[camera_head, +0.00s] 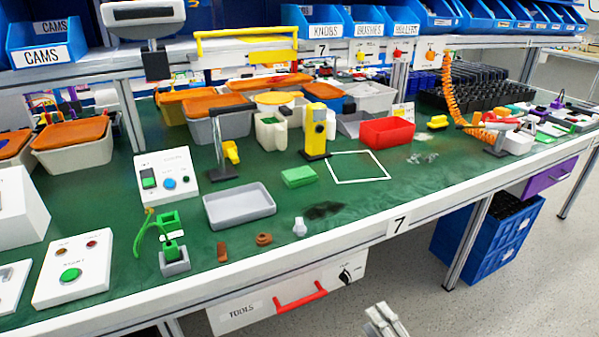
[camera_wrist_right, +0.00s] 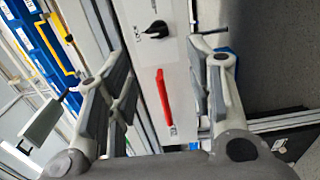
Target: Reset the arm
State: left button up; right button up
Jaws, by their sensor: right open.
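The black rotary switch (camera_head: 345,276) sits at the right end of the white drawer front labelled TOOLS, under the table edge. It also shows in the right wrist view (camera_wrist_right: 155,30), near the top, beyond and between my open fingers. My right gripper (camera_head: 385,322) shows at the bottom edge of the head view, in front of and below the switch, apart from it. In the right wrist view my right gripper (camera_wrist_right: 165,95) has its fingers spread wide with nothing between them. My left gripper is not in view.
The drawer's red handle (camera_head: 300,297) is left of the switch. The green worktable's front edge (camera_head: 400,224) overhangs the drawer, with several parts and trays on top. A blue crate (camera_head: 487,240) stands on the floor to the right. Floor in front is clear.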

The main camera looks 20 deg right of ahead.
notch_tip(320, 180, down, 16)
jog(key=s+a+m+g+h, duration=0.2)
jog(key=m+g+h, duration=0.2)
jog(key=m+g, duration=0.55)
jog(key=s+a+f+m+g+y, duration=0.1)
jog(key=s+a+f+m+g, duration=0.2)
jog(key=s+a+f+m, duration=0.35)
jog(key=s+a+f+m+g+y, duration=0.1)
jog(key=s+a+f+g+y, duration=0.1)
jog(key=s+a+f+g, duration=0.25)
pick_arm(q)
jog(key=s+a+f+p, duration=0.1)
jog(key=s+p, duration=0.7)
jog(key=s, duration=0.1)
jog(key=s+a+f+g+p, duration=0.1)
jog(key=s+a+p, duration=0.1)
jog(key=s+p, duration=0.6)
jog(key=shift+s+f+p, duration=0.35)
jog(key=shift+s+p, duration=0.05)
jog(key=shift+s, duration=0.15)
pick_arm(e)
jog(key=s+d+f, duration=0.1)
jog(key=s, duration=0.9)
jog(key=s+d+f, duration=0.1)
jog(key=s+d, duration=0.1)
jog(key=s, duration=0.7)
jog(key=shift+s+d+h, duration=0.3)
jog(key=shift+s, duration=0.05)
